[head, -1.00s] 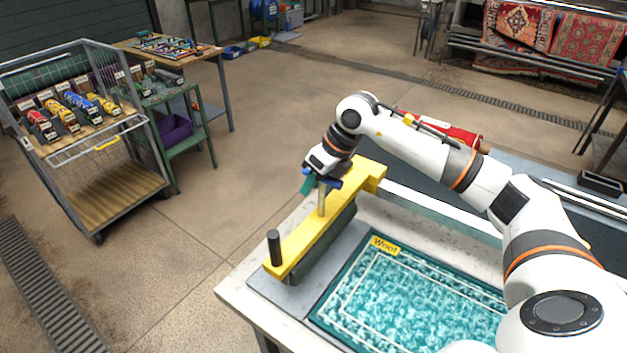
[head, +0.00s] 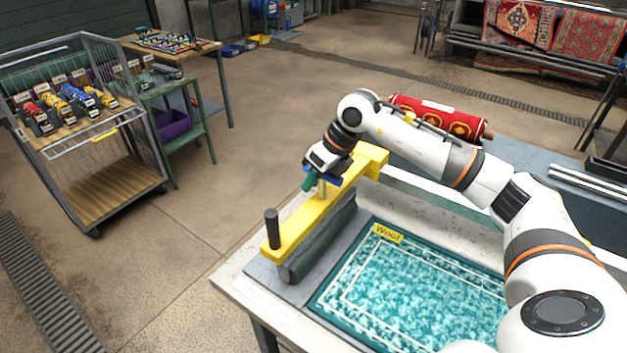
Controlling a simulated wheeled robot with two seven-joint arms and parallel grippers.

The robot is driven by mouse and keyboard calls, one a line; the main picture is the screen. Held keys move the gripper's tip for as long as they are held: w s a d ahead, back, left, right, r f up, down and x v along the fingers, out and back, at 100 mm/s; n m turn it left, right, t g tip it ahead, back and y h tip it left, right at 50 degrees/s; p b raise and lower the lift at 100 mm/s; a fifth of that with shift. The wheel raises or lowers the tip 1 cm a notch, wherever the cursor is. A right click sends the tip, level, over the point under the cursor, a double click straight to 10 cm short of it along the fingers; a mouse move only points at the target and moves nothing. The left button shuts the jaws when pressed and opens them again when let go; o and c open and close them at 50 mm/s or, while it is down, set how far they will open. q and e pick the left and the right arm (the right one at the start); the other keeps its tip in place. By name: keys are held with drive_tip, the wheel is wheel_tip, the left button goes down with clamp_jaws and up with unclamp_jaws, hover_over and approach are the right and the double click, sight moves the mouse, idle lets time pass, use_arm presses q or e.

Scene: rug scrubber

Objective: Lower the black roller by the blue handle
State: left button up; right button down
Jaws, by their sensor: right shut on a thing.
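The black roller (head: 312,250) hangs under the yellow beam (head: 315,215) at the left end of the rug bench. Its lower edge is close to the grey bench top; I cannot tell whether it touches. The blue handle (head: 335,181) sits on a short metal post above the middle of the beam. My right gripper (head: 318,180) is shut on the handle from above and hides part of it. My left gripper is not in view.
A teal rug (head: 420,290) labelled "Wool" lies on the bench right of the roller. A black upright knob (head: 272,228) stands at the beam's near end. A rolled red rug (head: 440,117) lies behind my arm. A wire cart (head: 85,150) stands at left; the floor between is clear.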

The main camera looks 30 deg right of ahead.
sight(334, 198)
drive_tip(key=shift+s+f, duration=0.25)
drive_tip(key=shift+f, duration=0.35)
drive_tip(key=c, duration=1.3)
unclamp_jaws()
drive_tip(key=shift+r, duration=0.2)
drive_tip(key=b+v, duration=0.2)
drive_tip(key=v, duration=1)
drive_tip(key=shift+w+b, duration=0.2)
drive_tip(key=shift+b, duration=0.1)
